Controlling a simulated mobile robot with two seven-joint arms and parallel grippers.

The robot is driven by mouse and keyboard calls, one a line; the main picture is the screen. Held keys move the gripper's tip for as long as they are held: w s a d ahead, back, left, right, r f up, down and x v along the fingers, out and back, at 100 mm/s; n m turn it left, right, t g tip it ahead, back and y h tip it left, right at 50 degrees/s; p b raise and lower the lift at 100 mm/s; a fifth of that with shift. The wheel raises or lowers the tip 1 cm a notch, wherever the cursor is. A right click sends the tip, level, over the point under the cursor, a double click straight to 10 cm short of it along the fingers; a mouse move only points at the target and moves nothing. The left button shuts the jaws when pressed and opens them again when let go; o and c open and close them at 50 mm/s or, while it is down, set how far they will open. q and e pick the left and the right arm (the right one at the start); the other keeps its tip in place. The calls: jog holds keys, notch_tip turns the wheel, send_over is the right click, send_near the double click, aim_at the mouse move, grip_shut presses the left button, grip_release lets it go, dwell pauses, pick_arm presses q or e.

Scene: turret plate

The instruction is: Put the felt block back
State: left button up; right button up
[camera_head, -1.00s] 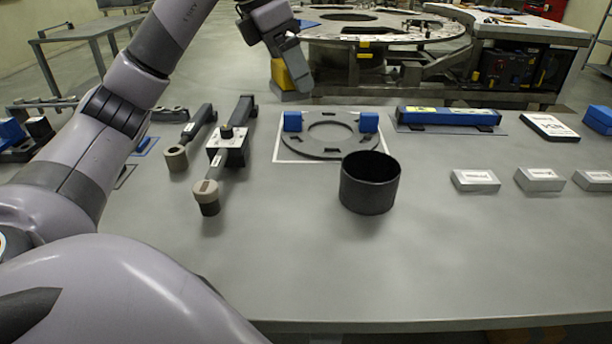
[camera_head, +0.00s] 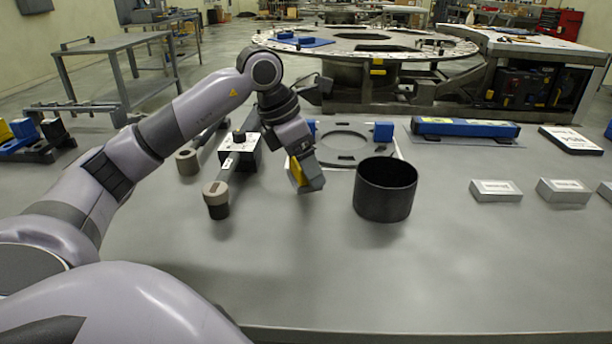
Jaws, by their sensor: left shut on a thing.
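My left gripper (camera_head: 307,180) is shut on a yellow block (camera_head: 295,172), mostly hidden behind the near finger. It appears to be the felt block, though its texture is too small to tell. I cannot tell how far the block is above the table. My right gripper is not in view.
A rack (camera_head: 35,148) with blue, yellow and black pieces stands at far left. A blue bar tool (camera_head: 465,127) lies at the back right, with small silver boxes (camera_head: 496,191) in front of it. The front of the table is clear.

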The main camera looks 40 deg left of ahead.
pick_arm(q)
jog(key=shift+f, duration=1.25)
jog(key=shift+f, duration=0.1)
jog(key=o, duration=0.9)
jog(key=shift+o, duration=0.2)
jog(key=p+v, duration=0.1)
jog(key=v, duration=1.1)
